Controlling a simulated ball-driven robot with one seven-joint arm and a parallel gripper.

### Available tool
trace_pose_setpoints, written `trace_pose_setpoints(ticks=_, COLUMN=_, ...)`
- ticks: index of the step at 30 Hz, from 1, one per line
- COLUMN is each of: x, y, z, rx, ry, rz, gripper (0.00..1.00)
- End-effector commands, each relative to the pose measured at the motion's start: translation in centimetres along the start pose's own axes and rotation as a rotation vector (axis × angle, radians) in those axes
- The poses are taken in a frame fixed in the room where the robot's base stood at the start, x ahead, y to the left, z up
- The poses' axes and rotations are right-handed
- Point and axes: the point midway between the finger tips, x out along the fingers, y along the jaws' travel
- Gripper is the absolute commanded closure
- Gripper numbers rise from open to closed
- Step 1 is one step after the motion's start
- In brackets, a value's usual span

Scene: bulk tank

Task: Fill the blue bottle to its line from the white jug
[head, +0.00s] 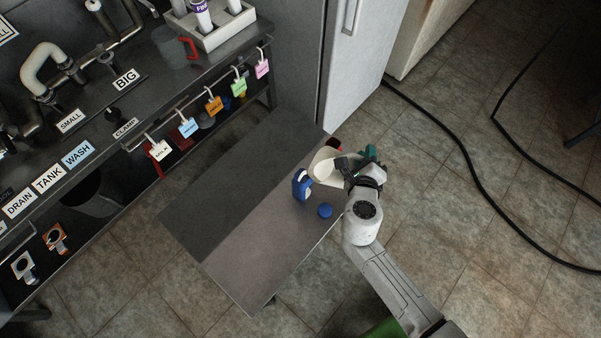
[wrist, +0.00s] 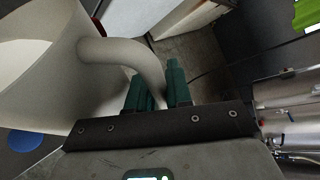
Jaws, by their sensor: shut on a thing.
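The white jug (head: 324,166) is at the right end of the low grey table, beside the blue bottle. My gripper (head: 358,163) is shut on the jug's handle. In the wrist view the teal fingers of my gripper (wrist: 158,88) close around the curved handle, and the jug (wrist: 42,65) fills the left side. The blue bottle (head: 301,187) stands on the table just left of the jug, with a white patch on its side. Its fill line and liquid level are too small to tell. A round blue cap (head: 325,211) lies on the table in front of the bottle.
The low grey table (head: 230,245) is clear at its left and front. A dark workbench (head: 150,100) with pipes and hanging coloured tags runs along the left. A white cabinet (head: 352,70) stands behind the table. A black hose (head: 460,150) crosses the tiled floor at right.

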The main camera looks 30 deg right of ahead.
Motion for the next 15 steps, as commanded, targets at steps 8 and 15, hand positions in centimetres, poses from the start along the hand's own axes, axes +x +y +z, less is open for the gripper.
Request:
trace_pose_setpoints(ticks=8, x=-0.12, y=-0.57, z=0.16, rx=-0.020, ry=0.004, rz=-0.012, gripper=1.00)
trace_pose_setpoints(ticks=15, x=-0.18, y=-0.82, z=0.12, rx=-0.035, ry=0.008, rz=-0.018, gripper=1.00)
